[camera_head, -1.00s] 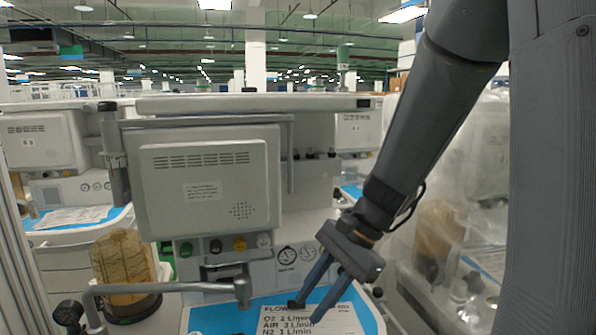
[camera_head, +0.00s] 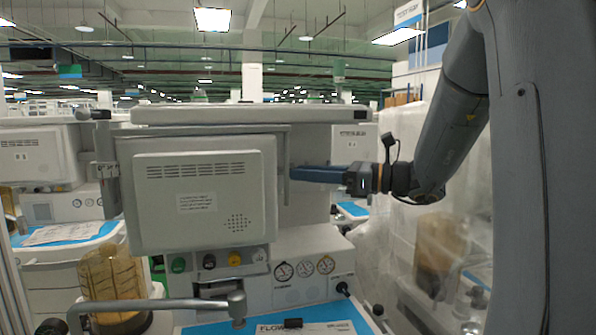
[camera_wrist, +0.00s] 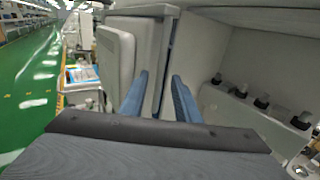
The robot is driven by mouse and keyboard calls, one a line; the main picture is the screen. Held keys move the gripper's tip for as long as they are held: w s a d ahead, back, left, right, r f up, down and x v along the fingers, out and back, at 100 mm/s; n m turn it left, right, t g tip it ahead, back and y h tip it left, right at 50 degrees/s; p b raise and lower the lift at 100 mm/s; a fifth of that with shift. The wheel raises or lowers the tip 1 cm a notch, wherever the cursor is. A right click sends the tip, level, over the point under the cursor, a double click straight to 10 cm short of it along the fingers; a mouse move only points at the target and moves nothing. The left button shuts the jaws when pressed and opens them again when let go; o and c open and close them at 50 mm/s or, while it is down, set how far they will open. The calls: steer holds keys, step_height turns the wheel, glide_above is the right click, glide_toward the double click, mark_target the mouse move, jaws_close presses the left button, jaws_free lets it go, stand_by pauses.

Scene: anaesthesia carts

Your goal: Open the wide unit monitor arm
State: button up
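The wide unit's monitor (camera_head: 205,200) is a pale grey box with vents, seen from its back, in front of the cart's upper body. A thin grey frame (camera_head: 284,150) runs along its top and right side, joined at left to an upright post (camera_head: 107,170). My gripper (camera_head: 293,173) points left at the frame's right edge. In the wrist view my two blue fingers (camera_wrist: 160,95) are apart, with the frame's edge (camera_wrist: 166,60) showing between and beyond them. The monitor (camera_wrist: 115,50) is left of them. I cannot tell whether the fingers touch the frame.
A bent grey tube arm (camera_head: 165,304) crosses low in front, above a blue work surface (camera_head: 205,328). A brown canister (camera_head: 112,275) stands at lower left. Plastic-wrapped equipment (camera_head: 440,240) is close on the right. Green floor (camera_wrist: 35,85) lies open at left in the wrist view.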

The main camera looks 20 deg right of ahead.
steer(key=shift+x, duration=1.15)
jaws_close()
